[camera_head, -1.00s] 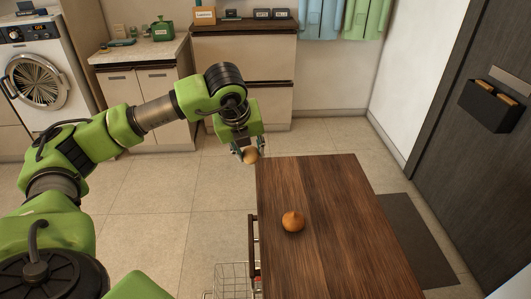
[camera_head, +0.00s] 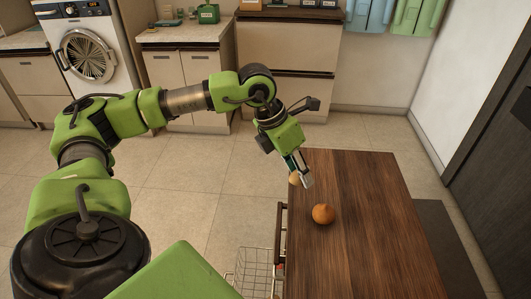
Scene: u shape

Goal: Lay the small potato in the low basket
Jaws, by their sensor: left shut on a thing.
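My left gripper (camera_head: 299,180) is shut on the small potato (camera_head: 293,178), a small tan, round thing. They are beside the far left edge of the wooden table. Much of the potato is hidden by the fingers, and I cannot tell its exact height. A white wire basket (camera_head: 252,270), likely the low basket, shows at the bottom of the view, left of the table. It is nearer to me than the gripper, and its lower part is cut off by the frame. My right gripper is not in view.
A brown-orange, onion-like thing (camera_head: 323,213) lies on the wooden table (camera_head: 365,235), close to the gripper. A dark rail (camera_head: 279,234) runs along the table's left edge by the basket. Open tiled floor (camera_head: 195,215) lies left of the table. Cabinets and a washing machine (camera_head: 88,55) stand behind.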

